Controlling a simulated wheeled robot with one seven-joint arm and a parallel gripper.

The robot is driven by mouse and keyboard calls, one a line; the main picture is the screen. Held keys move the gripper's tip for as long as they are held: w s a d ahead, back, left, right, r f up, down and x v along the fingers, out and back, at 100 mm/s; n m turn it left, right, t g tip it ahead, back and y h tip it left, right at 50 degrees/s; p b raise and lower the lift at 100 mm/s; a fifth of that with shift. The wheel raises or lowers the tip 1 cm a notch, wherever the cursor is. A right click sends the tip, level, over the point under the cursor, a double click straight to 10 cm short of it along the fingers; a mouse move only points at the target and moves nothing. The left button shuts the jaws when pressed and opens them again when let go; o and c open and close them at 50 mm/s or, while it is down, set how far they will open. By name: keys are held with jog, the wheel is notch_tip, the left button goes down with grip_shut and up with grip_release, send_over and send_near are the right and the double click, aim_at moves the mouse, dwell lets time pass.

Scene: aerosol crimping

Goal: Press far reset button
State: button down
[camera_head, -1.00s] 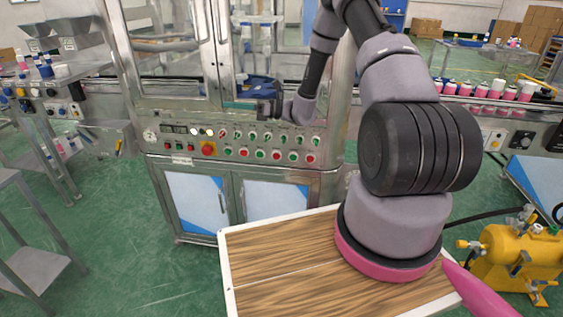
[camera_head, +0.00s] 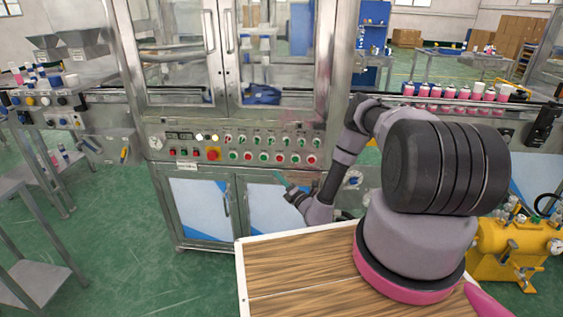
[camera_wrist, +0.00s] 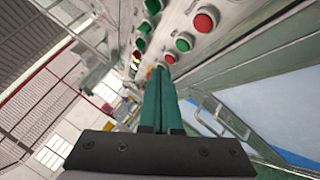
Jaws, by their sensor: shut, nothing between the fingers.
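The machine's control panel (camera_head: 170,142) carries a lower row of alternating green and red buttons, with a red button (camera_head: 311,159) at its right end. Labels are too small to read, so I cannot tell which button is the reset. My gripper (camera_head: 281,178) is shut and empty, its teal fingers just below the button row. In the wrist view the teal fingers (camera_wrist: 160,75) lie together and point along the panel. A red button (camera_wrist: 204,21) and a green button (camera_wrist: 184,42) show to their upper right. The fingertips overlap the row's far part; contact cannot be told.
The cabinet doors (camera_head: 200,205) are under the panel and glass doors (camera_head: 175,50) above it. A wood-topped table (camera_head: 290,265) is in front. A conveyor with pink cans (camera_head: 450,97) runs to the right, and a yellow machine (camera_head: 512,255) stands lower right.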

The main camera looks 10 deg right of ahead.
dwell(0.3)
send_near(277, 157)
jog(key=shift+s+a+x, duration=0.1)
jog(key=shift+a+x, duration=0.1)
jog(key=shift+x, duration=0.65)
jog(key=shift+s+a+x, duration=0.1)
jog(key=shift+a+x, duration=0.05)
jog(key=shift+x, duration=0.75)
jog(key=shift+s+a+x, duration=0.1)
jog(key=shift+a+x, duration=0.1)
jog(key=shift+x, duration=0.65)
jog(key=shift+w, duration=0.2)
jog(key=shift+w+d, duration=0.1)
jog(key=shift+w, duration=0.15)
jog(key=shift+w+d, duration=0.15)
jog(key=shift+w, duration=0.25)
dwell(0.6)
jog(key=shift+s, duration=0.1)
jog(key=shift+s+a, duration=0.25)
jog(key=shift+s, duration=0.45)
jog(key=shift+s, duration=0.1)
jog(key=shift+s+a, duration=0.25)
jog(key=shift+s, duration=0.5)
jog(key=shift+s+a, duration=0.3)
jog(key=shift+s, duration=0.5)
jog(key=shift+s+a, duration=0.25)
jog(key=shift+s, duration=0.5)
